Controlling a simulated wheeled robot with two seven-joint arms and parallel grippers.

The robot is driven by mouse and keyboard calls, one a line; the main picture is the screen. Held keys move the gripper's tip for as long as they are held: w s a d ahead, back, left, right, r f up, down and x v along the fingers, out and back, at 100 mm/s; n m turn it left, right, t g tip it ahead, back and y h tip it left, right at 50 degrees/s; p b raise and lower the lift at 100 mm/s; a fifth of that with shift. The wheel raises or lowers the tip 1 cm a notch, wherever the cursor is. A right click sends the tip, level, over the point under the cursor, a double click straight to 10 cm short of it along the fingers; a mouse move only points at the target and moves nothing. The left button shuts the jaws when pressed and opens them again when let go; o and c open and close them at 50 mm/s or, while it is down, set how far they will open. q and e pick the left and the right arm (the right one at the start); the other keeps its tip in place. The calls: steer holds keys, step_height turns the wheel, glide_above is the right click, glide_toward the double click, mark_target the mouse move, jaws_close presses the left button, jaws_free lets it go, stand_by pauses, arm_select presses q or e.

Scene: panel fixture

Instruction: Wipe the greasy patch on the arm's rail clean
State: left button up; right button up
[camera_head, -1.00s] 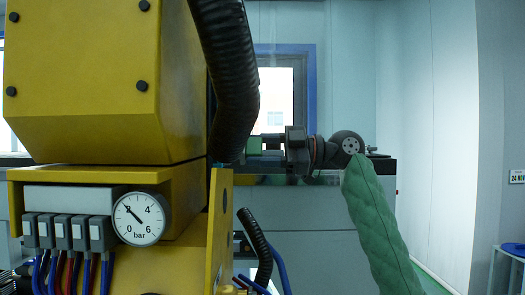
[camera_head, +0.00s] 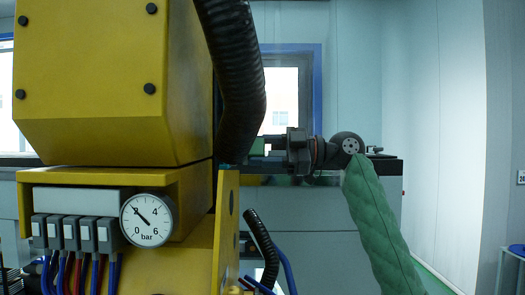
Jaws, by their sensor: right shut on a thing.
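My right gripper (camera_head: 272,143) comes in from the right, behind the black ribbed hose, and points left. It is shut on a small green thing (camera_head: 257,147), partly hidden by the hose; I cannot tell if it is a cloth or a sponge. I cannot make out a greasy patch. The arm's rail cannot be told for sure; the dark strip behind the gripper may or may not be it. Whether the green thing touches a surface is hidden. My left gripper is not in view.
A yellow machine (camera_head: 105,75) fills the left, with a pressure gauge (camera_head: 149,219) and cabled valves below. The thick black hose (camera_head: 236,85) hangs close to my right gripper. A grey cabinet (camera_head: 315,225) stands behind. Open space lies to the right.

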steer(key=shift+w, duration=1.2)
steer(key=shift+a, duration=0.1)
steer(key=shift+s, duration=0.1)
steer(key=shift+s, duration=0.7)
steer(key=shift+s+a+b, duration=0.1)
steer(key=shift+s+b, duration=0.4)
steer(key=shift+s, duration=0.75)
steer(key=shift+d, duration=0.2)
steer(key=shift+d+b, duration=0.4)
steer(key=shift+d, duration=2.35)
steer(key=shift+d, duration=0.1)
